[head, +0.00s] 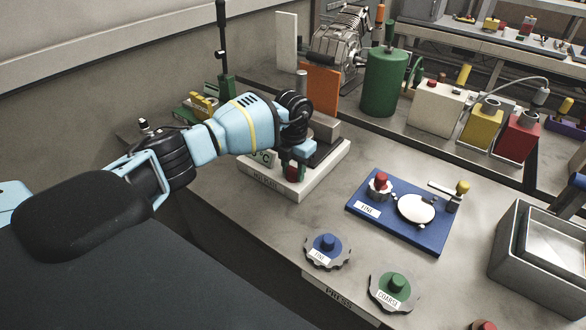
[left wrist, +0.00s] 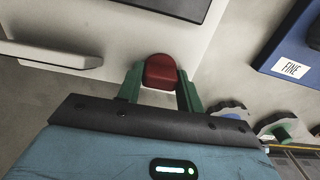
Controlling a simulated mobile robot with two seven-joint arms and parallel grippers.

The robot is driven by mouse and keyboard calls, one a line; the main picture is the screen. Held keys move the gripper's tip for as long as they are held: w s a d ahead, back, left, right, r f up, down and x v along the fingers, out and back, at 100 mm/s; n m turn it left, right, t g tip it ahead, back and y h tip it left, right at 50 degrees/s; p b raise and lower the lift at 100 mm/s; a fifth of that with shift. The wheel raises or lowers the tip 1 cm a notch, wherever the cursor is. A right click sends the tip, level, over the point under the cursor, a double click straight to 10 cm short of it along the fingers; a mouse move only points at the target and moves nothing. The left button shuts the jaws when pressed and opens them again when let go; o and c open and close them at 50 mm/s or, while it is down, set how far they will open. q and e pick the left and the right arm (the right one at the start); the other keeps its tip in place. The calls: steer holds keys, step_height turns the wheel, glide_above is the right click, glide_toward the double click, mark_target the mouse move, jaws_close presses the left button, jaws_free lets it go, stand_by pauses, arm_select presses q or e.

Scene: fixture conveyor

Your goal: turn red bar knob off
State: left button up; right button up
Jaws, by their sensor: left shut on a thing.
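The red bar knob (head: 292,173) is on the front of a white hotplate-like device (head: 312,186) near the table's left side. In the left wrist view the red knob (left wrist: 160,72) sits between the two green fingers. My left gripper (head: 297,166) reaches over the device from the left, shut on the knob. My right gripper is not in view.
A blue board (head: 427,239) labelled FINE lies to the right of the device. A blue knob (head: 326,244) and a green knob (head: 396,284) are nearer the front edge. A grey open box (head: 512,268) stands at the right. A green cylinder (head: 384,82) stands behind.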

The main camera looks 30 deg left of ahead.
mark_target(293, 168)
arm_select(q)
steer(key=o, duration=1)
steer(key=shift+r, duration=0.1)
step_height(293, 168, up, 8)
steer(key=shift+f, duration=0.15)
